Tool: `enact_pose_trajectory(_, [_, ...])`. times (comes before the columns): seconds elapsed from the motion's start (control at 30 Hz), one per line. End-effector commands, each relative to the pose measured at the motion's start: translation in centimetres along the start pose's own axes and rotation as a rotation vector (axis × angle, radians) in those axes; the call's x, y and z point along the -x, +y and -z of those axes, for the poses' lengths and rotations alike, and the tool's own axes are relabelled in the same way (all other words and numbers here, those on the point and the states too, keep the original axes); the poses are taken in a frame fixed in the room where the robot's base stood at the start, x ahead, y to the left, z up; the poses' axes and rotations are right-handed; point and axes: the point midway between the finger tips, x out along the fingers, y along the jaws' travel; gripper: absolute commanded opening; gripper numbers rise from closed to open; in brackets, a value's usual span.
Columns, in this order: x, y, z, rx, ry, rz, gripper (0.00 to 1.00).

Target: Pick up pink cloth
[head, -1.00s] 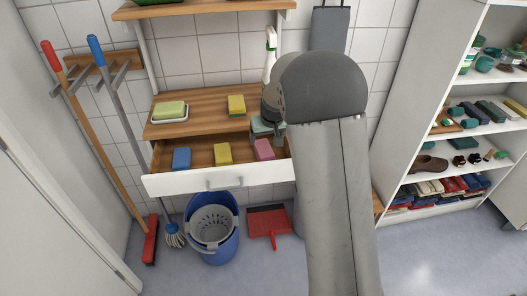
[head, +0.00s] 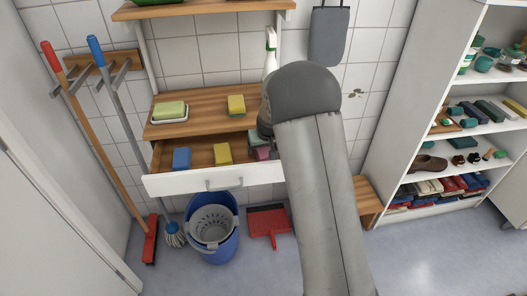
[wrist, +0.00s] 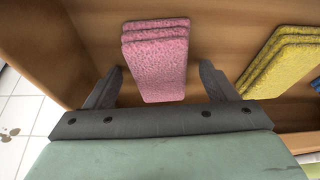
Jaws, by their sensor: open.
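The pink cloth (wrist: 157,65) looks like a folded, stacked pad lying in the open wooden drawer. In the wrist view it sits between and just beyond the two fingers of my gripper (wrist: 168,80). The fingers are open with a gap on each side of the cloth, and they do not appear to touch it. In the head view only a small part of the pink cloth (head: 263,153) shows, and my arm hides the rest.
A yellow cloth (wrist: 285,62) lies beside the pink one, and a blue cloth (head: 181,159) lies farther left in the drawer (head: 215,181). The drawer's side wall (wrist: 45,50) is close to my left finger. A spray bottle (head: 271,50) stands behind on the counter.

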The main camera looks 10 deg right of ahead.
Motion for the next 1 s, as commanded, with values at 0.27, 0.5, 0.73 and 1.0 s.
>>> enact_pose_trajectory(0.27, [-0.30,0.00,-0.12,0.000,0.000,0.000,0.78])
enact_pose_trajectory(0.5, [-0.44,-0.02,-0.18,0.000,0.000,0.000,0.78])
enact_pose_trajectory(0.73, [-0.41,-0.01,-0.17,0.000,0.000,0.000,0.75])
enact_pose_trajectory(1.0, [-0.41,-0.01,-0.16,0.000,0.000,0.000,0.30])
